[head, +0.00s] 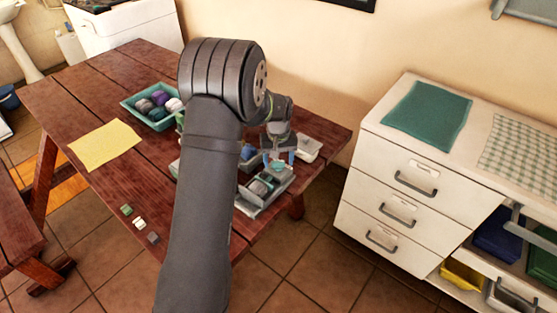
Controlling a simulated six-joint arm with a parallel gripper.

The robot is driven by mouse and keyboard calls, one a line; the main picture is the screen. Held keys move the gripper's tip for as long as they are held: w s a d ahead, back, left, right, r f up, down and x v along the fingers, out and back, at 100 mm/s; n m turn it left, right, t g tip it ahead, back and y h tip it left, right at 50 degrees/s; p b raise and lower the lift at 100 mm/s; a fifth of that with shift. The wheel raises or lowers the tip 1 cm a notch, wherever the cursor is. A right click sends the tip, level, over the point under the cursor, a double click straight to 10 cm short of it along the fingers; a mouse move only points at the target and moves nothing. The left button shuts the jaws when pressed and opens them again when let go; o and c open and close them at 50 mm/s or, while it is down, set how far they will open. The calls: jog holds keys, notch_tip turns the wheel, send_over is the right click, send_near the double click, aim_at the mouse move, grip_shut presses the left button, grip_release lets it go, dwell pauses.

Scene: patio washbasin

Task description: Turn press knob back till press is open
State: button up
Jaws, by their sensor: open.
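A small grey press (247,207) stands near the right end of the wooden table. A round teal knob (277,166) shows at the press, just below my gripper (279,158). My gripper points down at the knob with its jaws open. Small blue parts show at the fingertips, on either side of the knob. I cannot tell whether they touch it. A teal item lies inside the press, partly hidden. My arm hides the table to the left of the press.
A teal tray (131,103) with several balls of yarn and a yellow cloth (104,145) lie on the table (70,97). Small blocks (139,223) lie near the front edge. A white box (308,147) is behind the press. A white drawer cabinet (384,185) stands to the right.

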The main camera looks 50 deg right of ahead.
jog(key=shift+f, duration=0.1)
jog(key=c, duration=1)
jog(key=shift+n, duration=0.4)
jog(key=n, duration=0.3)
jog(key=shift+s+d, duration=0.1)
jog(key=n, duration=0.4)
jog(key=shift+d, duration=0.15)
jog(key=n, duration=0.5)
jog(key=shift+d, duration=0.15)
jog(key=shift+d+n, duration=0.1)
jog(key=shift+n, duration=1.8)
